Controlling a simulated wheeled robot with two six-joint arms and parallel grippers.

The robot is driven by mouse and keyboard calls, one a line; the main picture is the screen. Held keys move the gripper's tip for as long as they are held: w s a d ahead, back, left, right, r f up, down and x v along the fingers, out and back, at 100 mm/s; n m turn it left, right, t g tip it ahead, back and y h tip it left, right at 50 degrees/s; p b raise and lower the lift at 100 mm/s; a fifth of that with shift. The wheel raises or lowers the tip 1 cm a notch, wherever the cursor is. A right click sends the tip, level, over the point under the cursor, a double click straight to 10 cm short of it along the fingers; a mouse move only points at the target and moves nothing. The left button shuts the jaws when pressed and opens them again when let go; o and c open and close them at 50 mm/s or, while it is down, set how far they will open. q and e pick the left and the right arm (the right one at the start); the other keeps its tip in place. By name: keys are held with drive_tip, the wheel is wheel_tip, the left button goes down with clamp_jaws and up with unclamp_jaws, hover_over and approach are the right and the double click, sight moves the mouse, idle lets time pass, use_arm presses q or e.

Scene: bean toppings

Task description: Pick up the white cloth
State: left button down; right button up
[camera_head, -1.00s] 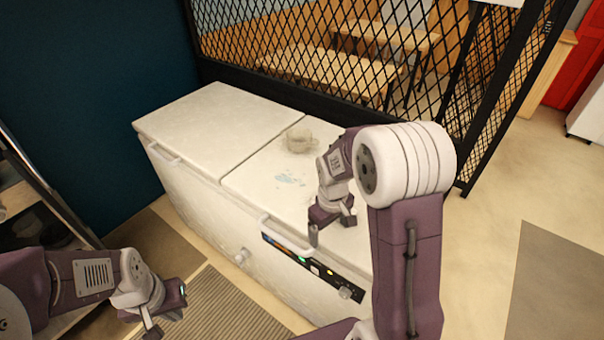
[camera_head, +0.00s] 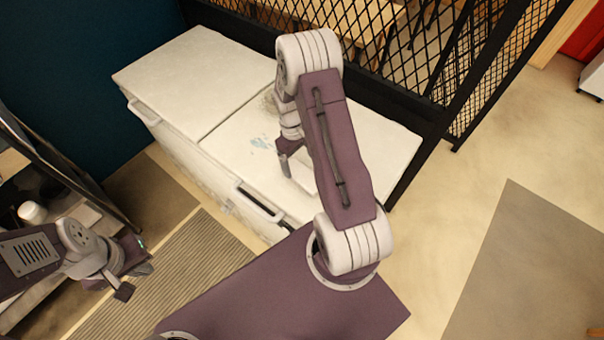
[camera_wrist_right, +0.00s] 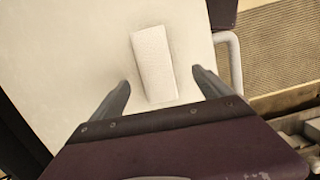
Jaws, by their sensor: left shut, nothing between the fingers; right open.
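The white cloth (camera_wrist_right: 153,58) shows in the right wrist view as a folded, narrow rectangle lying flat on the pale freezer lid (camera_wrist_right: 70,70). My right gripper (camera_wrist_right: 161,80) is open, with one finger on each side of the cloth's near part. I cannot tell how high the fingers are above the lid. In the head view my right gripper (camera_head: 286,165) is low over the freezer's right lid, partly hidden by its own arm, and the cloth is not clearly made out there. My left gripper (camera_head: 132,280) is shut and empty, off to the left above the floor.
A white chest freezer (camera_head: 175,80) stands against a black mesh fence (camera_head: 465,75). A dark shelf rack (camera_head: 62,165) stands at the left. The floor on the right is clear.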

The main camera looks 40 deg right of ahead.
sight(303, 173)
drive_tip(key=f, duration=0.1)
drive_tip(key=d+f, duration=0.1)
drive_tip(key=f, duration=0.1)
drive_tip(key=shift+s, duration=0.1)
drive_tip(key=shift+f+p, duration=0.15)
drive_tip(key=shift+p, duration=0.25)
drive_tip(key=f, duration=0.1)
drive_tip(key=f+p, duration=0.1)
drive_tip(key=f, duration=0.2)
drive_tip(key=shift+s+d+f+p, duration=0.1)
drive_tip(key=shift+s+f+p, duration=0.15)
drive_tip(key=shift+p, duration=0.1)
drive_tip(key=shift+w+d+f, duration=0.1)
drive_tip(key=shift+d+f, duration=0.05)
drive_tip(key=shift+f, duration=0.05)
drive_tip(key=shift+r, duration=0.1)
drive_tip(key=c, duration=1.2)
drive_tip(key=shift+c, duration=1.3)
use_arm(q)
drive_tip(key=r, duration=0.3)
drive_tip(key=shift+w+d, duration=0.15)
drive_tip(key=shift+d, duration=0.2)
drive_tip(key=shift+f, duration=0.1)
